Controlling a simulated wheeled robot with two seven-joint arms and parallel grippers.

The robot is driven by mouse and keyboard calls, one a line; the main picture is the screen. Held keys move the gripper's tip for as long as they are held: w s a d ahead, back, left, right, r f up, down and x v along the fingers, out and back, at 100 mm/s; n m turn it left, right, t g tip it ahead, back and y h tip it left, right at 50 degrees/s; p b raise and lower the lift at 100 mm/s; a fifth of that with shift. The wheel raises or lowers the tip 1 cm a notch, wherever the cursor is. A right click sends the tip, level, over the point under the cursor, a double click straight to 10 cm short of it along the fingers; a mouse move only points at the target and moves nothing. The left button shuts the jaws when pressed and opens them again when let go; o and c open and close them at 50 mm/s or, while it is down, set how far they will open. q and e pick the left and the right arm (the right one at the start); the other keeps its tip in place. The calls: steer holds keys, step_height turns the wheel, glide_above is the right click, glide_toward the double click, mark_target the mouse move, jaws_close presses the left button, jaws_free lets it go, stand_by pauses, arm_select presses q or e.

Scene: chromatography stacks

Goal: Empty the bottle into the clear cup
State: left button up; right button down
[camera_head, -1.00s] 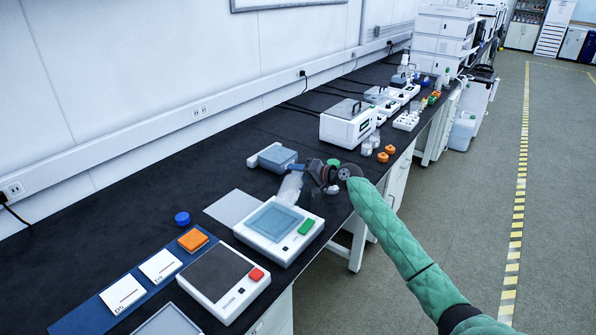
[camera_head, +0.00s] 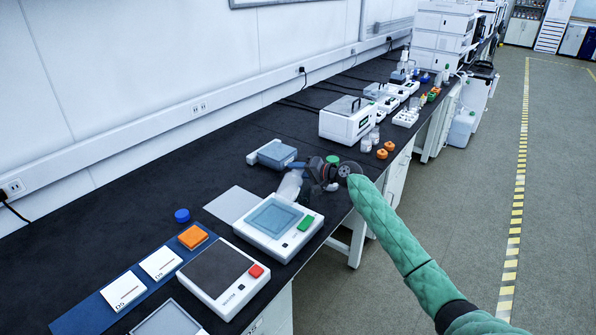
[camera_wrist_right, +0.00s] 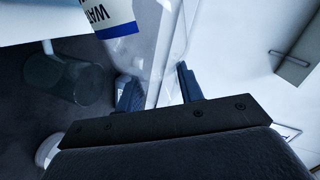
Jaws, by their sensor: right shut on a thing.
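My right gripper (camera_head: 298,172) is shut on a clear bottle (camera_head: 289,187), above the bench beside the scale with the green button. The bottle leans in the head view. In the right wrist view the bottle (camera_wrist_right: 150,35) fills the top middle, between the fingers (camera_wrist_right: 158,90), with a white and blue label reading "WAT". A grey see-through cup-like vessel (camera_wrist_right: 68,80) shows at the left of the wrist view, apart from the bottle. I cannot make out the clear cup in the head view. The liquid level is unclear. My left gripper is not in view.
The green-button scale (camera_head: 270,222) and red-button scale (camera_head: 222,278) stand at the front. A grey-blue box (camera_head: 276,155) lies behind the gripper. A blue cap (camera_head: 182,215) and orange caps (camera_head: 388,146) lie on the dark bench (camera_head: 130,210). Bare bench lies at left.

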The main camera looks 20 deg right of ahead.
steer(key=shift+w+f+m, duration=0.15)
steer(key=shift+f+m, duration=0.25)
steer(key=shift+f, duration=0.05)
steer(key=shift+f, duration=0.1)
stand_by(0.4)
steer(key=shift+w+d+f+m+g+p, duration=0.1)
steer(key=shift+f+m+g+p, duration=0.15)
steer(key=shift+m+g+p, duration=0.05)
steer(key=shift+f, duration=0.15)
steer(key=shift+f, duration=0.1)
steer(key=shift+w+d+f+m+y, duration=0.2)
steer(key=shift+f+m+y, duration=0.1)
steer(key=shift+f+m, duration=0.25)
steer(key=shift+g, duration=0.3)
steer(key=shift+f+m, duration=0.35)
steer(key=shift+m, duration=0.1)
